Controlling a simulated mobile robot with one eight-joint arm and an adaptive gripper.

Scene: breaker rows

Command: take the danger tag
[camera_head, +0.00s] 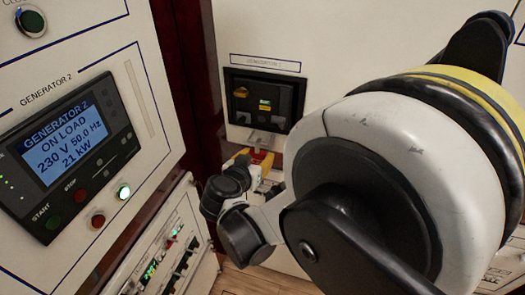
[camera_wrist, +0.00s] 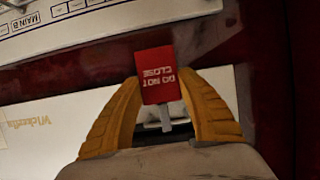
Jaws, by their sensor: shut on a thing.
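The danger tag (camera_wrist: 157,76) is a red card with white lettering that reads "DO NOT CLOSE", upside down in the wrist view. My gripper (camera_wrist: 160,92) has its two yellow fingers closed on the tag, one at each side. A pale narrow piece shows below the tag between the fingers. In the head view my gripper (camera_head: 261,160) is small and partly hidden by my own arm. It is just below a black breaker unit (camera_head: 262,98), with a bit of red between the fingers.
A Generator 2 panel with a lit display (camera_head: 66,140) stands at the left. Below it, a sloping panel (camera_head: 160,258) carries switches and green lights. A dark red post (camera_head: 197,80) separates the cabinets. In the wrist view, a pale panel edge labelled "MAIN B" (camera_wrist: 72,17) is close by.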

